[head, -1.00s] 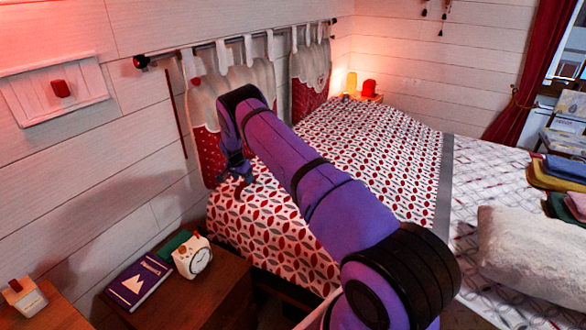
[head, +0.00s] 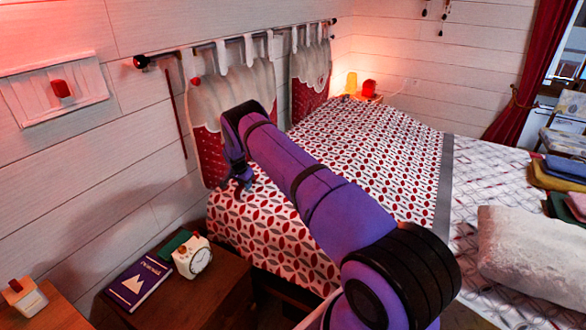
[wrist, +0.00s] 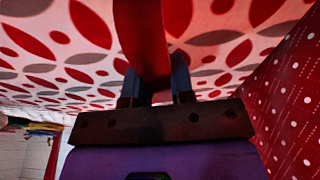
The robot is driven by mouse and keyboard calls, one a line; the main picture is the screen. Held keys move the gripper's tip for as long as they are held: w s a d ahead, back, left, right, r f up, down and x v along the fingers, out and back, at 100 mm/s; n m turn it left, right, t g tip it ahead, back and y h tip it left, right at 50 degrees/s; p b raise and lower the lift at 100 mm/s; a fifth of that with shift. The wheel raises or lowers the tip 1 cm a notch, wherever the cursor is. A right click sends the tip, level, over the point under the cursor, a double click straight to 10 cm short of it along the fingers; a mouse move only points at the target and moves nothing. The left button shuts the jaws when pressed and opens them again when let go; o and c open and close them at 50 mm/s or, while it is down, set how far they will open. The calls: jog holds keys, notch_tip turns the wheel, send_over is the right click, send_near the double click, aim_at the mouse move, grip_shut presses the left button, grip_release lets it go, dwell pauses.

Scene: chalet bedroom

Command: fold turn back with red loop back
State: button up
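The bedspread (head: 300,248) is white with red and grey leaf shapes. It lies over the bed, with a plain grey band (head: 443,185) along its right side. My gripper (head: 240,182) is low at the bed's edge by the headboard. In the wrist view my gripper (wrist: 156,86) has a broad red strap, the red loop (wrist: 145,40), between its two fingers. The strap fills the narrow gap, and the fingers appear shut on it. The patterned cloth shows just beyond. The loop cannot be made out in the head view.
Red headboard cushions (head: 209,155) hang from a wall rod close beside my gripper. A nightstand (head: 215,285) with a clock (head: 193,258) and a book (head: 138,283) stands in front. A pale pillow (head: 525,245) and folded cloths (head: 555,175) lie at the right.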

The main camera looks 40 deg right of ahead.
jog(key=shift+c, duration=1.4)
jog(key=shift+t, duration=0.6)
jog(key=shift+s+d+r, duration=0.15)
jog(key=shift+s+r, duration=0.25)
jog(key=shift+r, duration=1)
jog(key=shift+s+d+r, duration=0.1)
jog(key=shift+s+r, duration=0.3)
jog(key=shift+r, duration=1)
jog(key=shift+s+d+r, duration=0.15)
jog(key=shift+s+r, duration=0.25)
jog(key=shift+r, duration=1)
jog(key=shift+r, duration=0.1)
jog(key=shift+t+y, duration=0.4)
jog(key=shift+t, duration=0.2)
jog(key=s+r, duration=0.1)
jog(key=r, duration=0.1)
jog(key=s+d+r, duration=0.1)
jog(key=s+r, duration=0.1)
jog(key=r, duration=0.1)
jog(key=s+r, duration=0.1)
jog(key=r, duration=0.1)
jog(key=shift+s+d+r, duration=0.15)
jog(key=shift+d+r, duration=0.05)
jog(key=shift+d, duration=0.05)
jog(key=shift+d, duration=0.1)
